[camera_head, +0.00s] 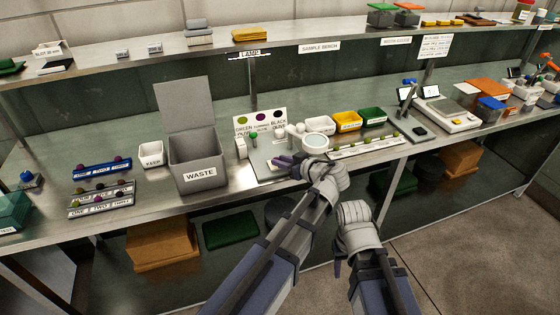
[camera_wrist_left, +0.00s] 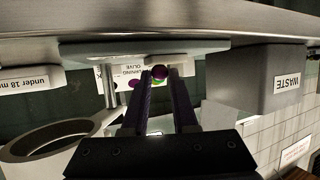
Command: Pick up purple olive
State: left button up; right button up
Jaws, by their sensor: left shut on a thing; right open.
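My left gripper (camera_head: 283,162) is over the front of the grey sorting station (camera_head: 262,168), near the edge of the bench. In the left wrist view its two dark fingers (camera_wrist_left: 161,78) are closed on a small round purple olive (camera_wrist_left: 160,71) at their tips. The olive is too small to make out in the head view. Behind it stands the white colour card (camera_head: 260,122) with green, purple and black spots. My right gripper (camera_head: 338,264) hangs in front of the bench, clear of it, open and empty.
The grey WASTE bin (camera_head: 196,160) with raised lid and the white KEEP cup (camera_head: 151,154) stand to the left. Racks with olives (camera_head: 102,197) lie further left. Yellow (camera_head: 347,121) and green (camera_head: 373,116) trays are behind.

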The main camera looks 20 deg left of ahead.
notch_tip(320, 180, up, 10)
jog(key=p, duration=1)
dwell(0.7)
